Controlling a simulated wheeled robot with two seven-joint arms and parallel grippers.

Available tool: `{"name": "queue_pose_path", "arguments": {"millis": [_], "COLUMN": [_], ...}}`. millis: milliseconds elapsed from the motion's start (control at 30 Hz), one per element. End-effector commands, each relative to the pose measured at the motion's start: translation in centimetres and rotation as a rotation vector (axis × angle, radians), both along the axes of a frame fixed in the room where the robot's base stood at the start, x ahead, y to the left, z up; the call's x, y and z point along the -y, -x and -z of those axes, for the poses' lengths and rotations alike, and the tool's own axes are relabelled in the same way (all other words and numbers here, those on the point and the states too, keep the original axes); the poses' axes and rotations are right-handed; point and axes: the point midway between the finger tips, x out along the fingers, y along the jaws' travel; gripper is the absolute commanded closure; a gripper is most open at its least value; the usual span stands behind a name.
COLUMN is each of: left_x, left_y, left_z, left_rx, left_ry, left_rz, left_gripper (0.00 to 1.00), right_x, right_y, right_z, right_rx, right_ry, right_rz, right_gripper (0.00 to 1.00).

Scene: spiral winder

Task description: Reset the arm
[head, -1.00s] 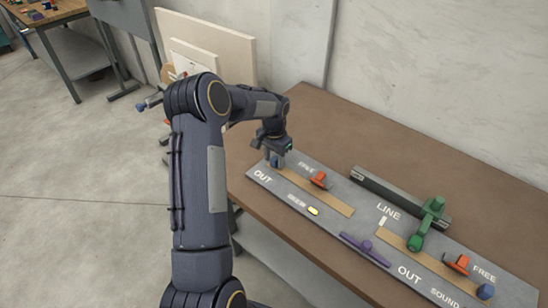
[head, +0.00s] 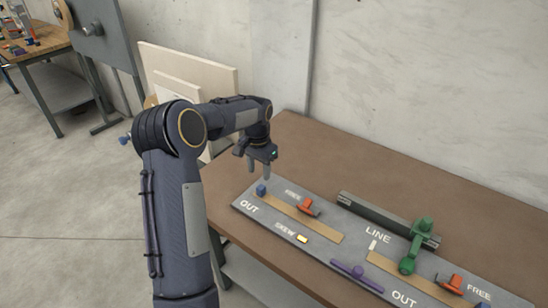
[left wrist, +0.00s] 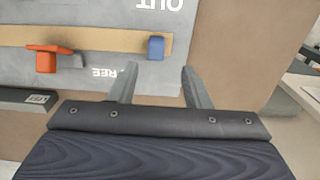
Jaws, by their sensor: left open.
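My left gripper (head: 259,171) is open and empty above the left end of the grey board (head: 246,208) on the brown table. In the left wrist view its two fingers (left wrist: 158,78) stand apart with nothing between them. A blue knob (head: 262,190) sits at the left end of a tan strip (head: 318,227), apart from the fingers; it also shows in the left wrist view (left wrist: 156,47). An orange-red piece (head: 307,207) stands beside this strip. My right gripper is not in view.
The table behind (head: 400,180) is clear. Pale panels (head: 190,68) lean against the wall.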

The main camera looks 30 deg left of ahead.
Motion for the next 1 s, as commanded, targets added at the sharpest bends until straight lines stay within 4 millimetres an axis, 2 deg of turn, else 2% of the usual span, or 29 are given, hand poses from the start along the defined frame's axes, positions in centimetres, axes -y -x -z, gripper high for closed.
{"name": "queue_pose_path", "arguments": {"millis": [167,267,367,433,600,700,833,900,1000], "left_x": [0.0,0.3,1.3,2.8,7.5,10.3,13.9,15.6,17.7], "left_y": [0.0,0.3,1.5,3.2,9.8,14.4,20.3,23.1,26.2], "left_z": [0.0,-0.6,-2.9,-5.3,-10.7,-12.4,-13.0,-12.6,-11.6], "left_rx": [0.0,0.009,0.04,0.078,0.191,0.255,0.336,0.373,0.413], "left_ry": [0.0,0.002,0.01,0.024,0.089,0.138,0.215,0.258,0.314], "left_rz": [0.0,-0.001,-0.008,-0.018,-0.059,-0.09,-0.133,-0.156,-0.184], "left_gripper": [0.56,0.56,0.56,0.56,0.56,0.56,0.56,0.56,0.56], "right_x": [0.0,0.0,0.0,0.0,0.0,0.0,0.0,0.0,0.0], "right_y": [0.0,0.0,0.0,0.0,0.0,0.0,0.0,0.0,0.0], "right_z": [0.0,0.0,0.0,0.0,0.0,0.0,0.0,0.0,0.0], "right_rx": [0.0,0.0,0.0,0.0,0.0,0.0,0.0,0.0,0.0], "right_ry": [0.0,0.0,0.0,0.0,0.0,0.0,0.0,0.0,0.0], "right_rz": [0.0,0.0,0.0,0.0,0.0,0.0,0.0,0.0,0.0], "right_gripper": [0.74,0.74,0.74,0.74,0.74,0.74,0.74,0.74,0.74]}}
